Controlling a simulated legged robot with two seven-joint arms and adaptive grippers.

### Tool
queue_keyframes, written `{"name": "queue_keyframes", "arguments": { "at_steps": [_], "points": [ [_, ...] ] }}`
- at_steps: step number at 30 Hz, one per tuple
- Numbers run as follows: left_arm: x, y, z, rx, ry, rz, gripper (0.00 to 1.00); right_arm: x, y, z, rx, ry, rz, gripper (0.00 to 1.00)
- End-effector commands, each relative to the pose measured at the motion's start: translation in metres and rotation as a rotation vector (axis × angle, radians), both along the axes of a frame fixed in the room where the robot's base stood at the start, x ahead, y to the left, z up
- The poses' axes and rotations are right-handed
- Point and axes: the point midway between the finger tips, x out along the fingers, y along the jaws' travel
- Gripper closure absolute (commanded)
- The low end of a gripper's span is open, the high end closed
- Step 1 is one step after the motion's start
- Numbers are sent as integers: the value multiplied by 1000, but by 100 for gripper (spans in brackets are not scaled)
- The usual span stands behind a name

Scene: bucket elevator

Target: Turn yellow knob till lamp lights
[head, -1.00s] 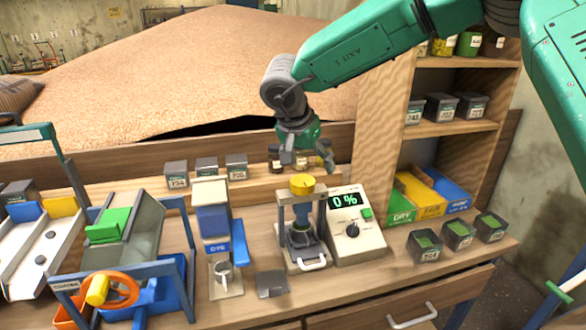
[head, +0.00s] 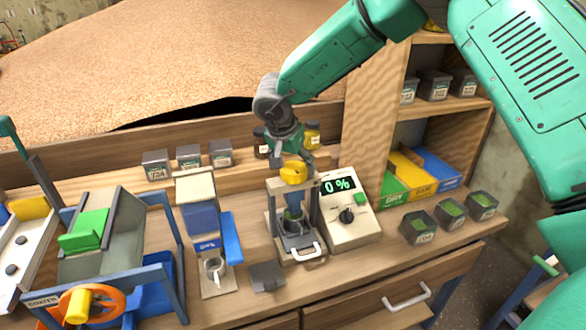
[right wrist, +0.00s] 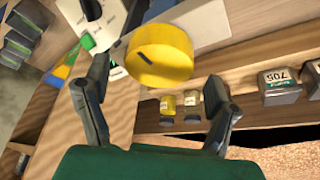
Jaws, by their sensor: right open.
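The yellow knob (head: 293,173) sits on top of a grey press-like stand on the bench. In the right wrist view the knob (right wrist: 160,55) is a yellow disc with a dark mark on its face. My right gripper (head: 291,160) is open just above and behind the knob. In the right wrist view its two fingers (right wrist: 158,78) are spread to either side of the knob, with gaps showing. My left gripper is out of view.
Small jars (head: 312,133) stand on the ledge behind the knob. A blue-and-white dispenser (head: 202,225) and an orange-wheeled machine (head: 106,302) are to the left. Seed boxes (head: 418,228) and a wooden shelf (head: 372,110) are to the right.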

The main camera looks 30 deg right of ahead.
Motion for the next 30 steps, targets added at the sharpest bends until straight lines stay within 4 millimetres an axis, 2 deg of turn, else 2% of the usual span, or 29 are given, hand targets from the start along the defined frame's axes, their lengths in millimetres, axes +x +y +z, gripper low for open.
{"name": "queue_keyframes", "arguments": {
  "at_steps": [6, 16, 20, 21, 30],
  "points": [
    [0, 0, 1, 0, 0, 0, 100, 4, -6, -20, 0, 0, 1, 21],
    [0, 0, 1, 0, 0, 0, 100, 5, -8, -22, 0, 0, 0, 21],
    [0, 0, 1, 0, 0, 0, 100, 5, -8, -22, 0, -1, 0, 67],
    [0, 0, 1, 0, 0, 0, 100, 5, -8, -22, 0, -1, 0, 72],
    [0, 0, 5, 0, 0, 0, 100, 6, -7, -21, 2, -1, -19, 72]
  ]
}}
